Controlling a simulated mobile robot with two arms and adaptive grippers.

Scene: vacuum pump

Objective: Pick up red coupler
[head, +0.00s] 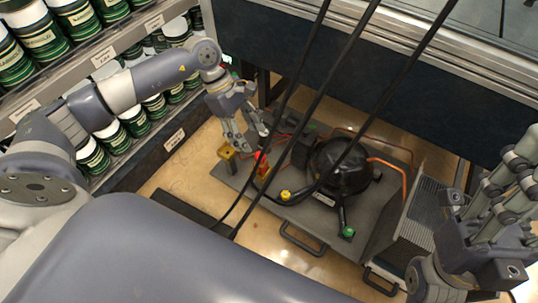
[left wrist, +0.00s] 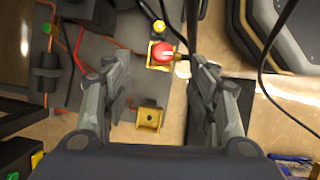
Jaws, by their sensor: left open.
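The red coupler (head: 259,156) stands on the pump's grey base plate, near its left side. In the left wrist view the red coupler (left wrist: 161,51) shows from above, over a square yellow mount, beside a dark hose fitting. My left gripper (head: 247,142) is open and empty, just above and to the left of the coupler. In the left wrist view its fingers (left wrist: 158,68) stand apart, with the coupler seen between their tips. I cannot tell the height gap. My right gripper (head: 490,195) is at the right edge, away from the coupler, partly cut off.
A black pump (head: 342,167) sits on the grey plate (head: 300,215). An empty yellow mount (head: 227,155) and a yellow knob (head: 285,196) flank the coupler. Black hoses hang across the front. A shelf with green-and-white cans (head: 130,120) stands left, a dark bench (head: 330,60) behind.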

